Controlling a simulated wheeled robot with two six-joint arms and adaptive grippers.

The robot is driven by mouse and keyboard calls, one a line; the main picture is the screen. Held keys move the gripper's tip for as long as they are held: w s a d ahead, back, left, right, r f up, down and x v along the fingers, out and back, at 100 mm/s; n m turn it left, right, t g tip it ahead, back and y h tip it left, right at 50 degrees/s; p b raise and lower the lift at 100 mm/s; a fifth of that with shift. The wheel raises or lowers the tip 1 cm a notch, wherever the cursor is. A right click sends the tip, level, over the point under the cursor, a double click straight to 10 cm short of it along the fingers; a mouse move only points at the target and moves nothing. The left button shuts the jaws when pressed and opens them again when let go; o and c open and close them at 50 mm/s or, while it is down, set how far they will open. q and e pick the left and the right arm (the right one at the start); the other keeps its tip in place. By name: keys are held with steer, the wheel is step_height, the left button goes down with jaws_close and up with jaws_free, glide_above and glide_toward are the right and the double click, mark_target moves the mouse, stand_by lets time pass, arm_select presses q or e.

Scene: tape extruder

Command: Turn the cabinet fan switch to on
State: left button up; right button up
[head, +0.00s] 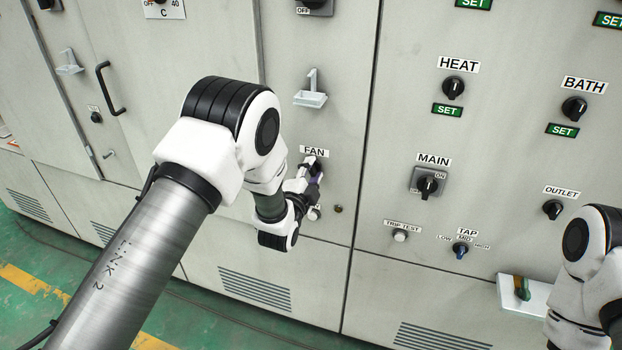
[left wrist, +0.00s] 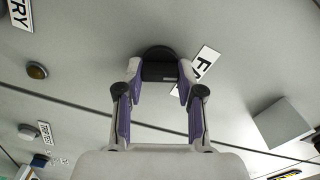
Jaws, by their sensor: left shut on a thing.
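The cabinet fan switch is a black rotary knob on the grey cabinet front, below the FAN label (head: 314,152). In the left wrist view the black knob (left wrist: 158,66) sits between the two fingers of my left gripper (left wrist: 159,80), which is shut on it. The FAN label (left wrist: 203,64) is partly covered by a finger there. In the head view my left gripper (head: 312,172) is at the knob and hides most of it. I cannot tell which position the knob points to. My right arm is at the lower right edge, its gripper out of view.
A MAIN switch (head: 427,185) and a TAP knob (head: 460,250) are on the panel to the right. A small amber lamp (head: 338,209) is just below right of the fan switch.

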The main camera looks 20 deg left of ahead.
arm_select(q)
steer(key=shift+d+m+b, duration=0.1)
steer(key=shift+m+b, duration=1.2)
steer(key=shift+m, duration=0.9)
steer(key=o, duration=1.2)
steer(key=shift+d, duration=0.1)
steer(key=shift+c, duration=0.2)
steer(key=s, duration=1.2)
steer(key=shift+a, duration=0.25)
